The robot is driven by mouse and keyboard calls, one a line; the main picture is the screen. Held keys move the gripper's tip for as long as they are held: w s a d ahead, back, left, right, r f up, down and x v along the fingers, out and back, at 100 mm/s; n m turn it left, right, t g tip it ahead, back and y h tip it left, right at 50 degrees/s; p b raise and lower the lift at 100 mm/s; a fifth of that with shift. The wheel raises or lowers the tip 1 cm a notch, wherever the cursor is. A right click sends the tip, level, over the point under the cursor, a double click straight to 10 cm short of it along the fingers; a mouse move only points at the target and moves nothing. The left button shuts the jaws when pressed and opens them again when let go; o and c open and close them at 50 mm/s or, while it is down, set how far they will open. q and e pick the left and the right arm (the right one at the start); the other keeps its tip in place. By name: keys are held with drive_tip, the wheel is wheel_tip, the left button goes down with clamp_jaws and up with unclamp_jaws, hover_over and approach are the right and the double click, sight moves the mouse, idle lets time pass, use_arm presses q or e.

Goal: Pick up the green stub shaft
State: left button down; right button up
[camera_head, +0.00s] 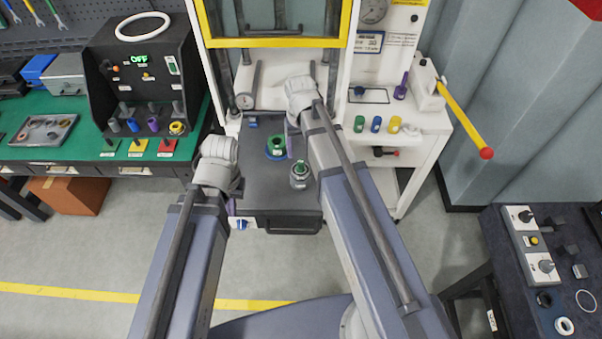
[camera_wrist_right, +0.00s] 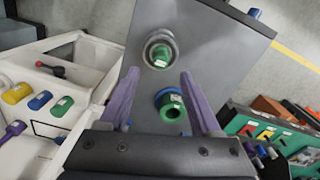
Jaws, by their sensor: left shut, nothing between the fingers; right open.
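Several green parts show, and I cannot tell for certain which is the stub shaft. On the dark grey worktop, a labelled green piece (camera_wrist_right: 160,54) stands in a round metal collar (camera_head: 299,181). Beside it a hollow green ring (camera_wrist_right: 171,112) sits on a blue base (camera_head: 276,155). A green cylinder (camera_head: 359,124) lies on the white side bench. My right gripper (camera_wrist_right: 158,74) is open and empty above the worktop, its purple fingers pointing towards the collar and either side of the green ring. My left gripper (camera_head: 232,207) is shut and empty at the worktop's left front edge.
A blue cylinder (camera_head: 376,124) and a yellow cylinder (camera_head: 394,125) lie beside the green one on the side bench. A purple part (camera_head: 401,87) stands behind them. The yellow-framed press (camera_head: 275,43) rises behind the worktop. A green bench (camera_head: 85,150) is at left.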

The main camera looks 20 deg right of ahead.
sight(301, 161)
drive_tip(key=shift+s+f+b, duration=0.15)
drive_tip(key=shift+f+b, duration=1.25)
drive_tip(key=shift+f, duration=0.15)
drive_tip(key=shift+s+f+b, duration=0.1)
drive_tip(key=shift+f+b, duration=1.25)
drive_tip(key=shift+f, duration=0.2)
drive_tip(key=shift+r, duration=0.1)
drive_tip(key=shift+c, duration=0.3)
clamp_jaws()
